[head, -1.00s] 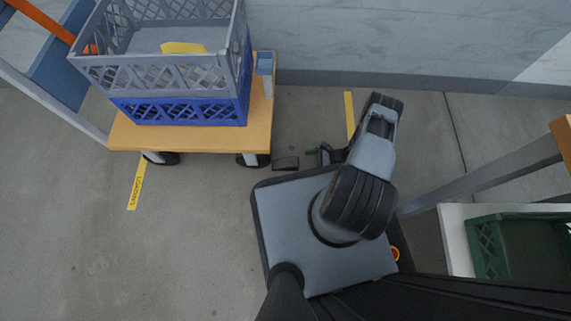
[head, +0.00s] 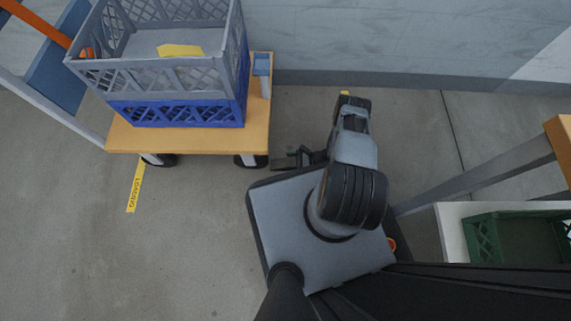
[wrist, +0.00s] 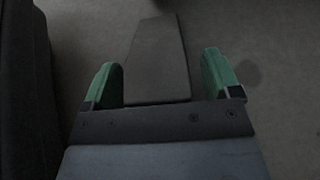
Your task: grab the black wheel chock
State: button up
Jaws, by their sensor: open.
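The black wheel chock (wrist: 157,52) is a dark, flat-looking wedge on the concrete floor in the wrist view. My gripper (wrist: 160,72) is open, with one green finger on each side of the chock's near end. A gap shows between the chock and each finger. The chock's far end reaches beyond the fingertips. In the head view, the chock (head: 282,163) shows as a small dark shape by the cart's front-right wheel. My gripper (head: 302,155) is at its right end, low by the floor and partly hidden by my arm.
An orange-topped cart (head: 190,142) with a blue crate (head: 180,113) and a grey crate (head: 140,75) stands at the left. A wall (head: 400,45) runs along the back. A green crate (head: 483,240) sits on a white shelf at the right. Open floor lies at lower left.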

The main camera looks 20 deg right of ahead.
jog(key=shift+c, duration=0.2)
jog(key=c, duration=1.1)
jog(key=shift+r, duration=0.15)
